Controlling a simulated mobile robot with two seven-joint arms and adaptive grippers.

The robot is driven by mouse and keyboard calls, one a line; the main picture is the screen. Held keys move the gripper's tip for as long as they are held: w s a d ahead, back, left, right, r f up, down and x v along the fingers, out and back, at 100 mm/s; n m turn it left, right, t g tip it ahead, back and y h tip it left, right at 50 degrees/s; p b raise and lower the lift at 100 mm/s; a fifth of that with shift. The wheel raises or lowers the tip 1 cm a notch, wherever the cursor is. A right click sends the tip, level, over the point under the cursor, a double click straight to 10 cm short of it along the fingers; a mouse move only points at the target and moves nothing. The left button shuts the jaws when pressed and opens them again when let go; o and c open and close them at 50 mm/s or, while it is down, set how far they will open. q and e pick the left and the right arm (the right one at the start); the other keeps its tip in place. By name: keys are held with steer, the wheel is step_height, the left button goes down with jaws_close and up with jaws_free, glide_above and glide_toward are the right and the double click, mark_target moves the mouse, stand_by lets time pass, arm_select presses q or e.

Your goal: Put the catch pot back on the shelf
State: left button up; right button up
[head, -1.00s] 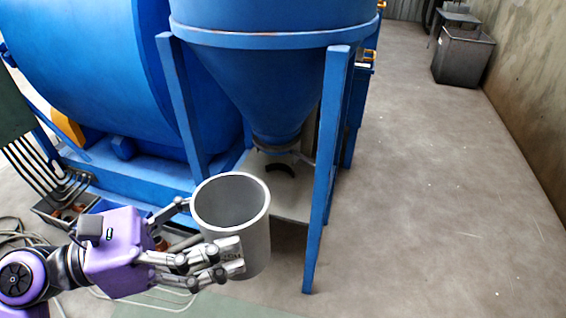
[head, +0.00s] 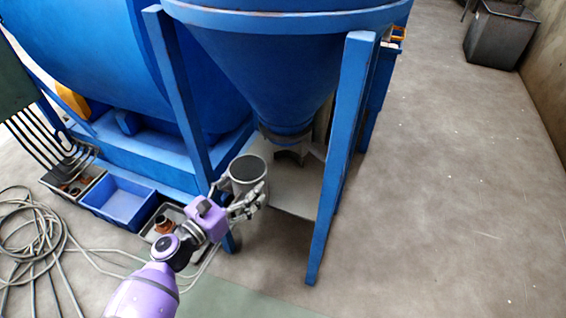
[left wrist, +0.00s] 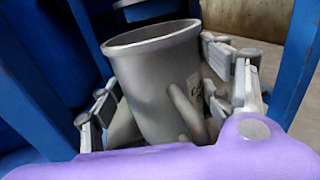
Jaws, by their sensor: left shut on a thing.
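The catch pot (head: 247,168) is a grey metal cylinder, open at the top. My left gripper (head: 243,198) is shut on it, with fingers around both sides. The pot is roughly upright, between the blue legs of the hopper, in front of and left of its outlet (head: 288,140). In the left wrist view the pot (left wrist: 158,85) fills the middle, slightly tilted in the picture, with gripper fingers on both sides. The pale shelf (head: 298,193) lies below the cone; I cannot tell whether the pot touches it. My right gripper is not in view.
The blue hopper legs (head: 341,165) and (head: 180,100) stand either side of the shelf. A blue bin (head: 122,203) and small trays stand at the left, with coiled cables (head: 35,240) on the floor. A grey metal bin (head: 500,38) is far right. The right floor is clear.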

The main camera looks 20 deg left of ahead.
arm_select(q)
steer(key=b+x, duration=0.2)
steer(key=x, duration=1.4)
steer(key=shift+w+b, duration=0.2)
steer(key=shift+b, duration=0.15)
steer(key=shift+d+f+b, duration=0.1)
steer(key=shift+f+b, duration=0.4)
steer(key=shift+f, duration=0.2)
steer(key=shift+c, duration=0.9)
steer(key=shift+f, duration=0.1)
steer(key=o, duration=1.5)
steer(key=shift+f, duration=0.1)
steer(key=shift+o, duration=0.3)
